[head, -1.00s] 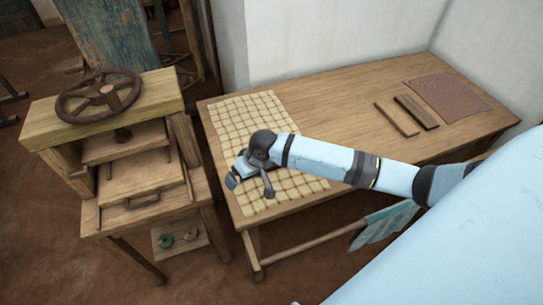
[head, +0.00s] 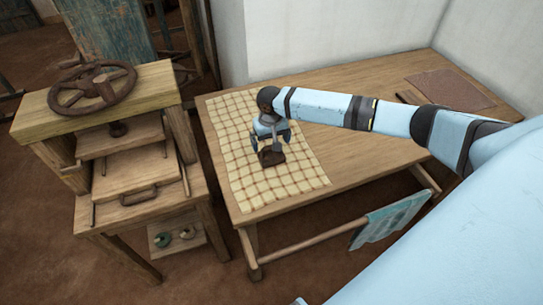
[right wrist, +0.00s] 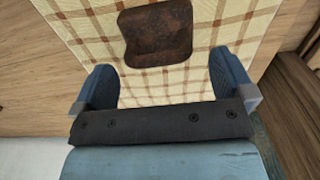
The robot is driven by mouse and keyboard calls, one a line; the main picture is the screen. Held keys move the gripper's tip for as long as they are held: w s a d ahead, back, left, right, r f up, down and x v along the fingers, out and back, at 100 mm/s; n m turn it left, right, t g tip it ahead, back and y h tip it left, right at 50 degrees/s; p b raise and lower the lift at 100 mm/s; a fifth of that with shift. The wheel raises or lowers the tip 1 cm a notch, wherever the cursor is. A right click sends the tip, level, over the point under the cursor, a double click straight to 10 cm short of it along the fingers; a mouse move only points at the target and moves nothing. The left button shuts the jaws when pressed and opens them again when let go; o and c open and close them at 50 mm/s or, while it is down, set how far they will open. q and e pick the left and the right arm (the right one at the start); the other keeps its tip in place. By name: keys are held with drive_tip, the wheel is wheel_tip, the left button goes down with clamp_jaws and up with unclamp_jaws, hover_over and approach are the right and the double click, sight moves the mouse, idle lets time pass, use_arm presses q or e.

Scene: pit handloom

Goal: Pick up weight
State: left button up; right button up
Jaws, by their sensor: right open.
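The weight (head: 271,157) is a dark rusty-brown block lying on the checked cloth (head: 245,185), which is spread over the left end of the wooden table. It also shows in the right wrist view (right wrist: 158,34), at the top middle, with a raised rim around a sunken face. My right gripper (head: 270,141) is just above and beside the weight. Its two blue fingers (right wrist: 168,84) are apart in the right wrist view, with only cloth between them and the weight beyond their tips. My left gripper is not in view.
A wooden press (head: 100,115) with a handwheel stands left of the table, a gap between them. A reddish-brown mat (head: 449,89) lies at the table's far right. A teal cloth (head: 390,220) hangs over a rail below the front edge. White walls stand behind the table.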

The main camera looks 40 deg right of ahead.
sight(272, 155)
drive_tip(key=f, duration=0.5)
drive_tip(key=shift+s+f, duration=0.2)
drive_tip(key=shift+f, duration=0.15)
drive_tip(key=shift+c, duration=0.5)
drive_tip(key=c, duration=1.1)
drive_tip(key=shift+w+r, duration=0.1)
drive_tip(key=shift+c, duration=1.1)
drive_tip(key=shift+r, duration=0.15)
